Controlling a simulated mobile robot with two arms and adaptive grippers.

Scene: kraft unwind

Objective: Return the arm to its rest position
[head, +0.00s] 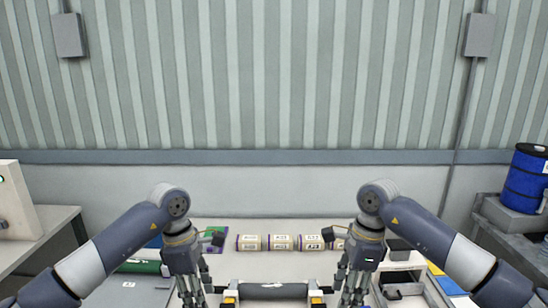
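My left arm comes in from the left, and its gripper (194,291) points down over the left part of the table. My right arm comes in from the right, and its gripper (353,289) points down over the right part. The fingers of both grippers look spread, with nothing seen between them. The lowest part of the fingers is close to the bottom edge of the picture. A dark roller (272,291) with yellow-marked end holders lies between the two grippers.
Several cream rolls with labels (281,242) lie in a row at the back of the table (230,226). A green roll (142,267) lies left. A pale unit (402,262) with a dark opening stands right. A blue drum (526,180) stands far right.

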